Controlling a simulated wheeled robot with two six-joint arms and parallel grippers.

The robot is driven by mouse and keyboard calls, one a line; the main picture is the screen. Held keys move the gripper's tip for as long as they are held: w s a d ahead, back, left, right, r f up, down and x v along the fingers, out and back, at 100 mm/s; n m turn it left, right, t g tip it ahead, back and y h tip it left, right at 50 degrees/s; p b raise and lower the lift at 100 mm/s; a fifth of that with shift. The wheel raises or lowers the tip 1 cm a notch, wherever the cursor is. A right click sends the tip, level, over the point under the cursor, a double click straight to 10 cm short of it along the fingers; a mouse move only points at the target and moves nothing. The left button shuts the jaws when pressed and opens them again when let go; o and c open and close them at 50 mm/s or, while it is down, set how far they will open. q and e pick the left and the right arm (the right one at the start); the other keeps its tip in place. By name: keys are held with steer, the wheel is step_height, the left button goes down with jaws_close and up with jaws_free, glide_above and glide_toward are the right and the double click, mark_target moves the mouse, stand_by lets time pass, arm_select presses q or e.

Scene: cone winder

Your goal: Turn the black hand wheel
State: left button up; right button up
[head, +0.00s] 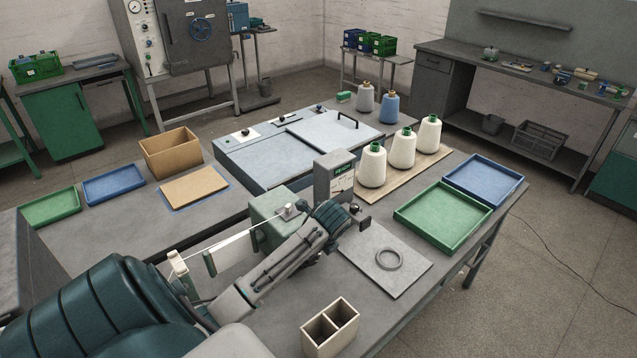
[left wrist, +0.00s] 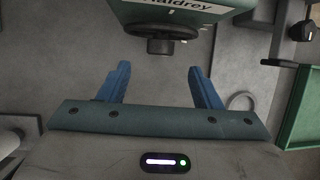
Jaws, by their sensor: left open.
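The fingertips are apart from the wheel, with a gap in the picture. In the head view my left arm reaches over the winder (head: 268,211) from the lower left and hides the wheel and my fingers. My right gripper is not in view.
A grey box with a display (head: 335,176) and a black knob (head: 355,208) stands close beyond my left wrist. A grey plate (head: 405,281) with a ring (head: 389,259) lies to the right. A two-part holder (head: 330,328) stands in front; a green tray (head: 443,211) lies farther right.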

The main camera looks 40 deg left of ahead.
arm_select(q)
steer(key=shift+v, duration=1.45)
